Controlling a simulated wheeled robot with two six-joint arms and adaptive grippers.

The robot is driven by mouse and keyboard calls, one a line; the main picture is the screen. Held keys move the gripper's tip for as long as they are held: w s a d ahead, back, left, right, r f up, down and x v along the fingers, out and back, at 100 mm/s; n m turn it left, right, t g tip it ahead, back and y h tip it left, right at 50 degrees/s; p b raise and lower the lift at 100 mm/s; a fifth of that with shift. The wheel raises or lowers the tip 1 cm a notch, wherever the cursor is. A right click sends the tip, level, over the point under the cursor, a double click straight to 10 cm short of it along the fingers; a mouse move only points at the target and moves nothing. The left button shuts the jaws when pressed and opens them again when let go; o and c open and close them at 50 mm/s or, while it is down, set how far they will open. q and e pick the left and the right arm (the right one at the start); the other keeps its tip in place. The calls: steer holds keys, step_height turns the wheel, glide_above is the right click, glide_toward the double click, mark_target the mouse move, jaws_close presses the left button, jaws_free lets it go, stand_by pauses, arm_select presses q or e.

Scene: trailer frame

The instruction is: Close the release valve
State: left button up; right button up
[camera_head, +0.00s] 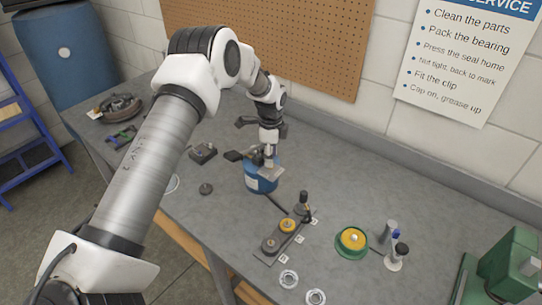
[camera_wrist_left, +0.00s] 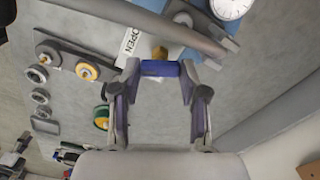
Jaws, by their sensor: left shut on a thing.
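My left gripper (camera_head: 268,152) reaches down over a blue canister (camera_head: 262,180) on the grey workbench. In the left wrist view its fingertips (camera_wrist_left: 160,70) are shut on the blue valve handle (camera_wrist_left: 160,68), which lies crosswise between them. A brass-coloured fitting (camera_wrist_left: 160,52) sits just beyond the handle. A white label reading OPEN (camera_wrist_left: 130,40) is beside it, to the left. The fingers and wrist hide the valve in the head view. My right gripper is in neither view.
A white dial gauge (camera_wrist_left: 230,8) and a grey bar (camera_wrist_left: 150,22) are close to the gripper. A plate with posts and a yellow-centred ring (camera_head: 287,226) lies in front of the canister. A green dish (camera_head: 351,243) and small bottles (camera_head: 396,257) stand to the right.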

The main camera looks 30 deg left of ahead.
arm_select(q)
steer(key=n, duration=0.6)
steer(key=shift+s+f, duration=0.2)
steer(key=shift+f, duration=0.05)
steer(key=n, duration=0.6)
steer(key=shift+n, duration=0.3)
steer(key=o, duration=1.1)
steer(key=shift+o, duration=0.2)
steer(key=shift+w+d+r, duration=0.1)
steer(key=shift+r, duration=0.05)
steer(key=shift+w+r, duration=0.1)
steer(key=shift+r, duration=0.15)
step_height(320, 180, up, 8)
steer(key=shift+f, duration=0.15)
